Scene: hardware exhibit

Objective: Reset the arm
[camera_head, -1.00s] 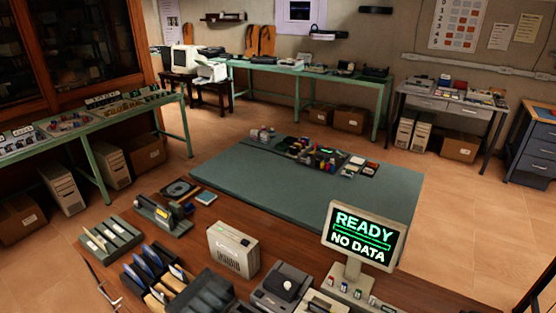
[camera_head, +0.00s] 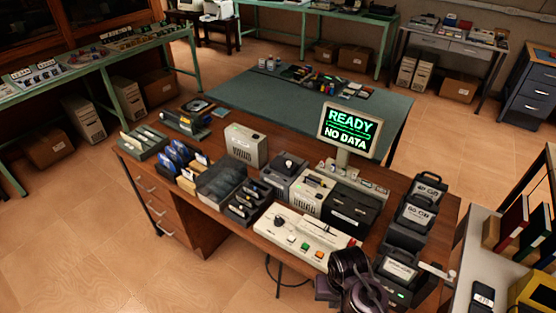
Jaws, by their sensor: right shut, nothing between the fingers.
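My right gripper (camera_head: 327,289) is at the bottom edge, right of centre, by the front corner of the wooden desk (camera_head: 205,222). It is dark and partly merged with my dark, rounded arm links, so its fingertips are hard to make out. It appears shut and empty. My left gripper is not in view. Beside my right arm on the desk are a cream control panel (camera_head: 304,237) with coloured buttons and black cases (camera_head: 397,268). A monitor (camera_head: 348,131) reads "READY" and "NO DATA".
The desk carries a beige speaker box (camera_head: 246,144), a grey slotted tray (camera_head: 220,181) and several devices. A side table (camera_head: 468,255) stands close on the right. A green-topped table (camera_head: 300,112) is behind. Floor (camera_head: 90,240) at the left is clear.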

